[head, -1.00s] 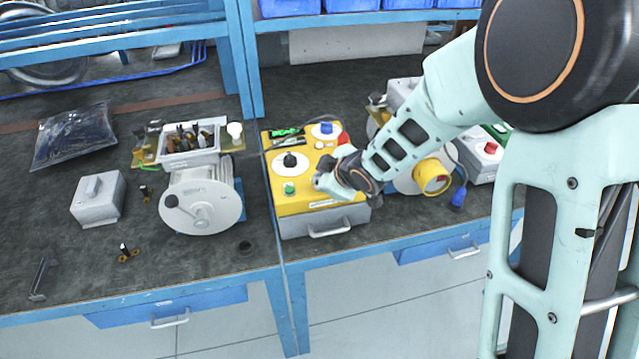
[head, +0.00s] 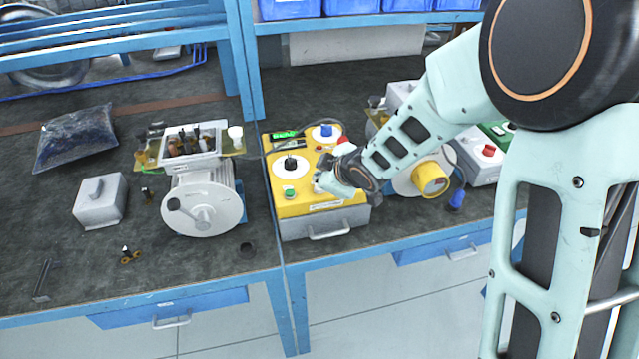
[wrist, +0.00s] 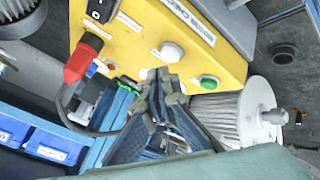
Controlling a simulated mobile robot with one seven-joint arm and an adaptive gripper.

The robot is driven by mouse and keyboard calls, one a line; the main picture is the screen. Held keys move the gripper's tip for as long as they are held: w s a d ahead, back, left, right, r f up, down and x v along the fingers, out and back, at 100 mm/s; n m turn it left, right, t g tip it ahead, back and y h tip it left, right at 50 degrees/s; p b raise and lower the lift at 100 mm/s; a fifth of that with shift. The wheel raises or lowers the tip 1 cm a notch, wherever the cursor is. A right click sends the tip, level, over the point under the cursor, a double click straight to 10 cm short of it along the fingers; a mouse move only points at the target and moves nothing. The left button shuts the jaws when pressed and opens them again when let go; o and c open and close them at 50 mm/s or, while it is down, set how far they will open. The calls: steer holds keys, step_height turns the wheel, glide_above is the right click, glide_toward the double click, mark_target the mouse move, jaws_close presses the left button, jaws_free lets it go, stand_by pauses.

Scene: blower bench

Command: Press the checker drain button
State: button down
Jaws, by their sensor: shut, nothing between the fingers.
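The checker (head: 290,212) is a yellow-topped box with a grey base on the bench. It carries a green button (head: 289,192), a black knob (head: 290,162) and a blue knob (head: 326,130). In the wrist view the yellow panel (wrist: 130,60) shows a white button (wrist: 170,52) and the green button (wrist: 208,82). I cannot read which is the drain button. My gripper (wrist: 160,76) is shut and empty, its tips close to the white button. Contact cannot be told. In the head view my gripper (head: 322,182) is over the panel's front right, right of the green button.
A white-drummed blower (head: 203,205) with a parts tray (head: 192,160) stands left of the checker. A yellow-capped unit (head: 430,178) stands close on the right. A red plug with a cable (wrist: 82,58) sits on the checker. Blue shelf posts (head: 246,60) rise behind.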

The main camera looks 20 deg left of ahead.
step_height(320, 180, up, 5)
steer(key=p, duration=0.4)
steer(key=shift+r, duration=0.1)
stand_by(0.4)
stand_by(1.5)
